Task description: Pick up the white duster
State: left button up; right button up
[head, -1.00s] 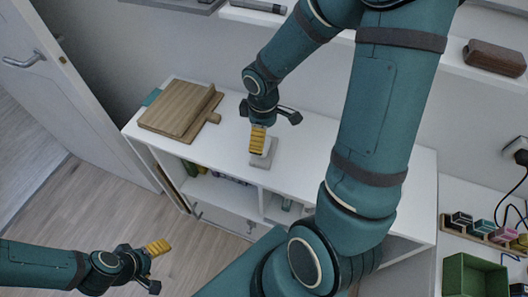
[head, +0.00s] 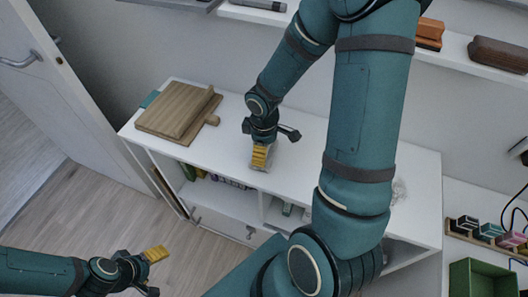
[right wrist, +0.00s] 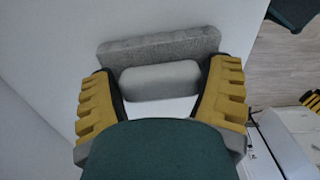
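The white duster lies on the white desk top under my right gripper, and only a small part of it (head: 259,168) shows in the head view. In the right wrist view its pale rounded handle (right wrist: 160,79) sits on a wider grey pad (right wrist: 160,44). My right gripper (head: 260,156) points down at it, with its yellow fingers spread on either side of the handle in the right wrist view (right wrist: 161,72). I cannot tell whether the fingers touch it. My left gripper (head: 151,272) is open and empty, low at the left above the floor.
A wooden board (head: 170,110) lies left of the duster on the desk (head: 232,113). A brown block (head: 497,53) and an orange object (head: 429,34) are on the wall shelf. A green bin (head: 483,279) stands at lower right. The open door is at left.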

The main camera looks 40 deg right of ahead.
jog(key=c, duration=0.5)
jog(key=shift+r, duration=0.1)
notch_tip(320, 180, up, 10)
jog(key=p, duration=0.3)
jog(key=o, duration=0.5)
jog(key=c, duration=0.4)
